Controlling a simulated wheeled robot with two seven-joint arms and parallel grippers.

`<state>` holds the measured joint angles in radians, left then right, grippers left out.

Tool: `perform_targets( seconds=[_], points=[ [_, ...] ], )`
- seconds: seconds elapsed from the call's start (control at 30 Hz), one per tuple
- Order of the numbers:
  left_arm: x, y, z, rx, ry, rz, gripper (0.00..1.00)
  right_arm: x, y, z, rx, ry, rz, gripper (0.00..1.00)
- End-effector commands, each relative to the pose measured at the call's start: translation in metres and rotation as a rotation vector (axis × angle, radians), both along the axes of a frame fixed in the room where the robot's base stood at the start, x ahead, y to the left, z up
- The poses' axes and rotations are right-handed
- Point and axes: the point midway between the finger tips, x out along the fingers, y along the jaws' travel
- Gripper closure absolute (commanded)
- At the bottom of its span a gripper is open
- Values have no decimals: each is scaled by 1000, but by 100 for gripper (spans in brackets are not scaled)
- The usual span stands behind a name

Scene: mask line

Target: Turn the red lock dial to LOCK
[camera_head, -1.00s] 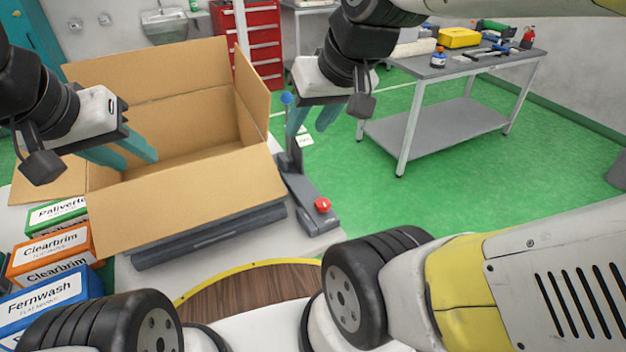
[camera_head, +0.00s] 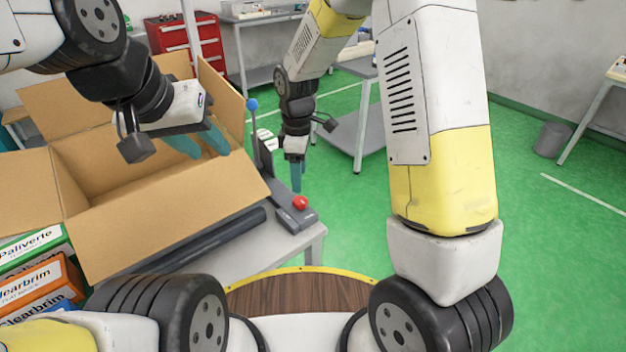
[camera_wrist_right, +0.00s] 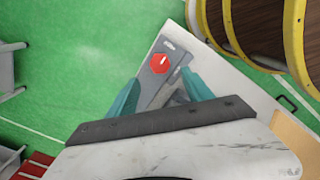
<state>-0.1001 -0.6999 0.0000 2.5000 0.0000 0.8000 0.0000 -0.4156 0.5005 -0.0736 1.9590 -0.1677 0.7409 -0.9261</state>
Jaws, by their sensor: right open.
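The red lock dial (camera_head: 300,202) sits on the near end of a grey metal base plate at the right corner of the packing table. In the right wrist view the dial (camera_wrist_right: 159,64) is a red hexagonal knob with a white mark, lying ahead of and between the fingers. My right gripper (camera_head: 297,178) points down just behind the dial, apart from it; its teal fingers (camera_wrist_right: 158,92) are spread and empty. My left gripper (camera_head: 200,145) hangs over the open cardboard box (camera_head: 160,215), its teal fingers apart with nothing between them. The LOCK lettering cannot be read.
A grey lever with a blue knob (camera_head: 252,104) stands upright behind the dial, beside the box. Product cartons (camera_head: 35,285) are at the left. A grey workbench and a red drawer cabinet (camera_head: 187,38) stand behind. Green floor is open at the right.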

Motion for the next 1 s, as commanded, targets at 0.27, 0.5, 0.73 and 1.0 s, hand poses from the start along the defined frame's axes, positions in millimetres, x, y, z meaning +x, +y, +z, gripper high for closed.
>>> perform_targets(
  seconds=[0.27,0.5,0.73,1.0],
  points=[
    [0,0,0,0,0,0,64,-1,1,-34,-7,8,14,41],
    [0,0,0,0,0,0,64,0,1,-70,-5,6,12,41],
    [0,0,0,0,0,0,64,0,1,-81,-3,5,11,41],
    [0,0,0,0,0,0,64,0,1,-81,-3,4,11,54]
  ],
)
